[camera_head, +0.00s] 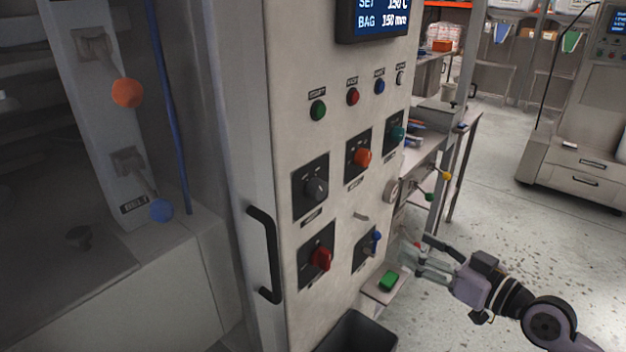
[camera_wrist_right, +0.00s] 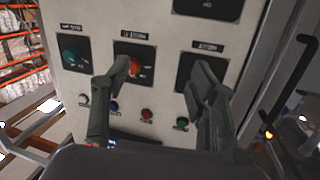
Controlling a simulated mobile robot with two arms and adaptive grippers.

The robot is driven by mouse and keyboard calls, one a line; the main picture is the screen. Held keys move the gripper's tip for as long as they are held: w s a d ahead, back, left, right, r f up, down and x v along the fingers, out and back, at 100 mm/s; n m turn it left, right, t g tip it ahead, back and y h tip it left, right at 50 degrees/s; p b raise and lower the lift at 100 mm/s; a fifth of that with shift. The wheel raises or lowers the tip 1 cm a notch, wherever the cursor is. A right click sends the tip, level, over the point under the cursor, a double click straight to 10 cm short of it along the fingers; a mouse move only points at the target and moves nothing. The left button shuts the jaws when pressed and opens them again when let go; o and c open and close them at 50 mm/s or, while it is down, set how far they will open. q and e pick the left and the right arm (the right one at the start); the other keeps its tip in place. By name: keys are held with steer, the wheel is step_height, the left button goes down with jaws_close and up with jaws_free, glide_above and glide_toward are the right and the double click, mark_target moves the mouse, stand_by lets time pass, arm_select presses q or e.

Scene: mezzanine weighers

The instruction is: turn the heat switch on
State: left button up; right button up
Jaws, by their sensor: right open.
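A pale control panel (camera_head: 345,120) carries several rotary switches: a dark grey one (camera_head: 316,188), an orange one (camera_head: 362,158), a teal one (camera_head: 397,134) and a red one (camera_head: 321,259). A blue-tipped lever (camera_head: 375,241) sits at the lower right of the panel. The small labels are too blurred to tell which is the heat switch. My right gripper (camera_head: 424,262) is open and empty, to the right of the panel. In the right wrist view, its fingers (camera_wrist_right: 155,85) spread in front of the orange switch (camera_wrist_right: 134,66); the right finger partly hides the dark one. My left gripper is out of view.
A black door handle (camera_head: 264,255) stands out on the panel's left.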

steer(key=s+a+r+n+g+y, duration=0.1)
steer(key=s+a+r+n+y, duration=0.2)
steer(key=s+a+r, duration=0.35)
steer(key=p, duration=0.8)
glide_toward(322, 192)
steer(key=x, duration=0.8)
steer(key=shift+w+r, duration=0.1)
steer(key=shift+r, duration=0.1)
steer(key=shift+w+a+f, duration=0.15)
steer(key=shift+w+a, duration=0.2)
steer(key=shift+a, duration=0.15)
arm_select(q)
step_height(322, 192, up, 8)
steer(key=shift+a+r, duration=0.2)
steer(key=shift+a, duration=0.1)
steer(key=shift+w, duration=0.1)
arm_select(e)
steer(key=shift+c, duration=0.4)
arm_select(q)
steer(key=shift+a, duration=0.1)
arm_select(e)
steer(key=c, duration=1.1)
